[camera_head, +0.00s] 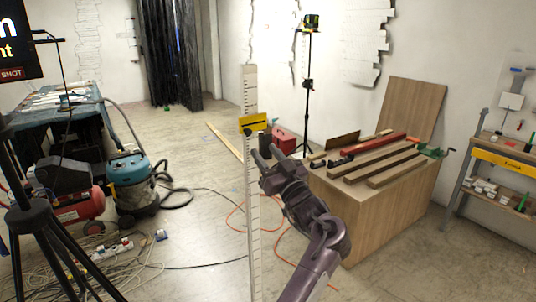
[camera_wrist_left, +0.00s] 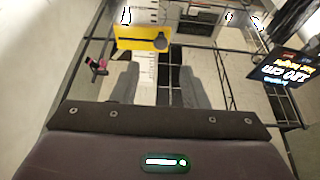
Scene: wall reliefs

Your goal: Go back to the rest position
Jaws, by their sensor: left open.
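My left gripper (camera_head: 262,154) is open, its two fingers pointing at the upright white ruled staff (camera_head: 251,205). The gripper is just below and right of a yellow slider plate (camera_head: 253,123) on the staff. In the left wrist view the open fingers (camera_wrist_left: 158,88) have nothing between them that I can see held. The yellow plate (camera_wrist_left: 135,36) lies beyond the fingertips, with a dark round knob (camera_wrist_left: 162,41) at its right end. The plate looks apart from the fingers. My right gripper is not in view.
A wooden bench (camera_head: 385,210) with planks stands right of my left arm. A blue vacuum (camera_head: 133,185), a red compressor (camera_head: 78,205) and cables (camera_head: 120,262) are at left. A black tripod (camera_head: 38,220) stands at the left edge. A dark sign (camera_wrist_left: 288,70) shows in the wrist view.

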